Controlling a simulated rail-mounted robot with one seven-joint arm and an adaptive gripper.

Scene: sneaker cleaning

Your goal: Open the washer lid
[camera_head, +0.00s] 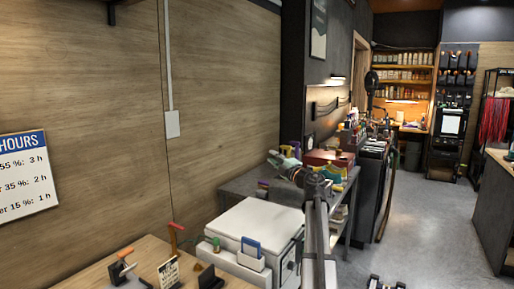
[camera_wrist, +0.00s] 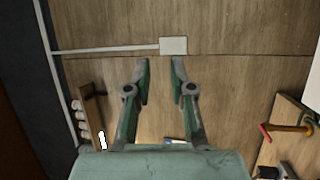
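The washer (camera_head: 258,222) is a white box with a flat white lid, standing low in the middle of the head view. The lid looks shut. My gripper (camera_head: 281,154) is above and beyond the washer's back right corner in the head view, apart from the lid. In the wrist view its two green-grey fingers (camera_wrist: 160,66) stand apart with nothing between them, against the wood wall. The washer's lid is not clearly visible in the wrist view.
A blue card in a white holder (camera_head: 251,255) is at the washer's front. A wooden table (camera_head: 95,272) with red-handled and orange-handled tools is at left. A grey bench (camera_head: 240,181) with colored items stands behind the washer. Open floor (camera_head: 425,225) lies at right.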

